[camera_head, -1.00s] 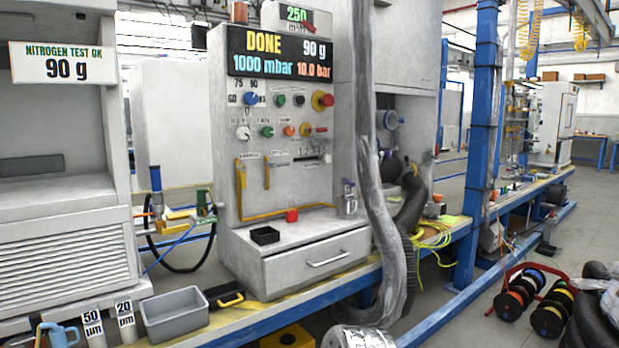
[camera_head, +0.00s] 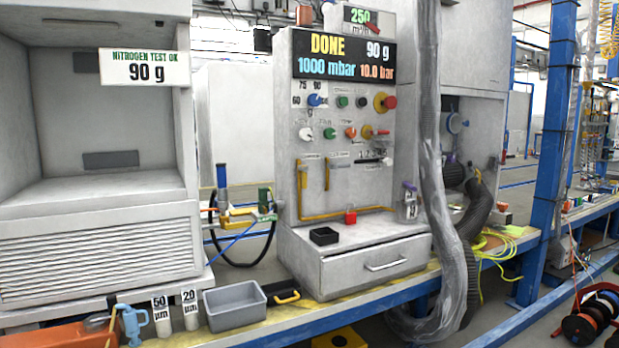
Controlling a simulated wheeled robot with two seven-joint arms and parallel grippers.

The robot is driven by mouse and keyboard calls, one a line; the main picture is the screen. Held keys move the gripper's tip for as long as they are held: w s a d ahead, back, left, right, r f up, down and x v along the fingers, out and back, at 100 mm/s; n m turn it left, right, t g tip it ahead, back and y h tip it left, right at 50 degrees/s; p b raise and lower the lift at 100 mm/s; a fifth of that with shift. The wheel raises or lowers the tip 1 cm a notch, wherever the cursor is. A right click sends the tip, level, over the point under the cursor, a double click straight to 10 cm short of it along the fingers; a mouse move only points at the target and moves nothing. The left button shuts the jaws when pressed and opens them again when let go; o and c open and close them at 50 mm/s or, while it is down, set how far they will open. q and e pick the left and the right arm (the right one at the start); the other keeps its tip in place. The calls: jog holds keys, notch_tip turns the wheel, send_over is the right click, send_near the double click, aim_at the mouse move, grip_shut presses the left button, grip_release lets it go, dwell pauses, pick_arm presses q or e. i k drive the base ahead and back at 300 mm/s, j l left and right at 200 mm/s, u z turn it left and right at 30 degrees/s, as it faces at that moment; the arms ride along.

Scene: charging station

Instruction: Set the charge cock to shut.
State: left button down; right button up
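The grey charging station (camera_head: 345,225) stands at the centre with a display (camera_head: 343,55) reading DONE, 90 g, 1000 mbar and 10.0 bar. Yellow pipework (camera_head: 301,190) runs down the panel's lower left. To its left is a hose assembly with blue, yellow and green valve parts (camera_head: 264,200). The small labels are unreadable, so I cannot tell which part is the charge cock or how it is set. Neither gripper is in view.
A white cabinet (camera_head: 100,230) stands at left with a NITROGEN TEST OK sign (camera_head: 146,68). A grey bin (camera_head: 235,306), a blue spray tool (camera_head: 131,322) and two filters marked 50 and 20 µm are along the bench front. A thick grey hose (camera_head: 447,205) hangs right of the station.

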aim_at(304, 168)
jog(key=i+l, duration=0.15)
jog(key=l, duration=0.3)
jog(key=i+l+u, duration=0.15)
jog(key=l, duration=0.25)
jog(key=i+l, duration=0.15)
jog(key=l, duration=0.3)
jog(key=i+l+u, duration=0.1)
jog(key=l, duration=0.35)
